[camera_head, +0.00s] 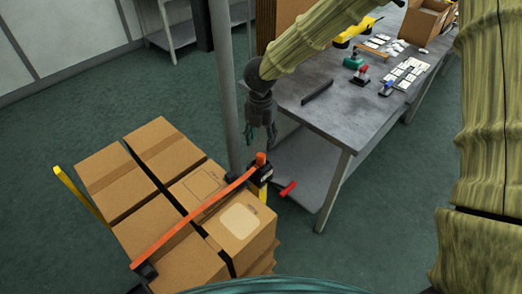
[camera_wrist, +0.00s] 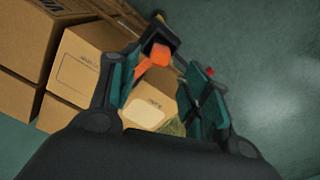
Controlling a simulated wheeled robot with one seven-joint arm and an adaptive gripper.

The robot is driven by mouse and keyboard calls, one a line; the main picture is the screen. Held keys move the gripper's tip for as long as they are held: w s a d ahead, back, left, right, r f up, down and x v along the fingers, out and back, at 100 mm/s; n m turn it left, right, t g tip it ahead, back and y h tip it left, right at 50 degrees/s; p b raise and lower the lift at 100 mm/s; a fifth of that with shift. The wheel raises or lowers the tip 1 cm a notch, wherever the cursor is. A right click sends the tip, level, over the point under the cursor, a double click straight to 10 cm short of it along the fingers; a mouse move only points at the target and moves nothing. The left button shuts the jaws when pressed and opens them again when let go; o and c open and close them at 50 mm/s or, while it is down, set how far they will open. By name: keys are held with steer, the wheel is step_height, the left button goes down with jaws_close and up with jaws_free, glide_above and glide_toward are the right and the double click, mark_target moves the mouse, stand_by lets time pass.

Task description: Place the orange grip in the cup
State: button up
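An orange grip (camera_head: 261,158) stands at the upper right end of a long orange bar (camera_head: 195,222) that lies across the cardboard boxes. A black holder (camera_head: 264,174) sits just below the grip; I cannot tell whether this is the cup. My gripper (camera_head: 261,143) points down just above the orange grip, open and empty. In the wrist view, the orange grip (camera_wrist: 154,57) shows between the spread fingers of my gripper (camera_wrist: 161,72), nearer the left finger. A black part overlaps the area around it. I cannot tell whether a finger touches the grip.
Stacked cardboard boxes (camera_head: 120,182) fill the lower left, with a yellow bar (camera_head: 78,190) beside them. A red handle (camera_head: 288,188) sticks out right of the holder. A grey post (camera_head: 225,90) stands close behind my gripper. A grey workbench (camera_head: 340,115) holds several tools and parts.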

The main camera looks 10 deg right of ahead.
mark_target(261, 154)
steer(key=shift+r, duration=1.5)
stand_by(0.3)
